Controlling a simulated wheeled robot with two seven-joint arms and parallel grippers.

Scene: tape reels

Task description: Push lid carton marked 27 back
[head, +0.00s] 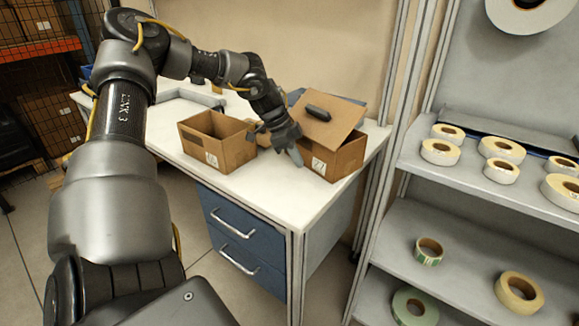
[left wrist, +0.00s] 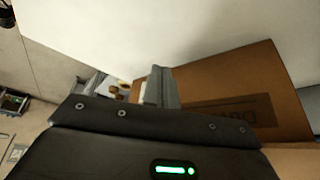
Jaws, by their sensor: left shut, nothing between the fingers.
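A brown carton with a tilted lid flap (head: 335,163) stands at the right of the white worktop. A white label shows low on its front; I cannot read its number. A dark elongated piece (head: 319,113) lies on the lid. My left gripper (head: 297,157) is shut and empty at the carton's left front corner; I cannot tell whether it touches. In the left wrist view, the shut fingers (left wrist: 161,88) are in front of a brown cardboard surface with dark print (left wrist: 225,85). My right gripper is not in view.
An open brown carton (head: 232,152) stands left of the gripper on the worktop (head: 262,185). Blue drawers (head: 240,228) are below. A grey shelf rack (head: 425,190) with several tape reels (head: 440,152) stands at the right. The front of the worktop is clear.

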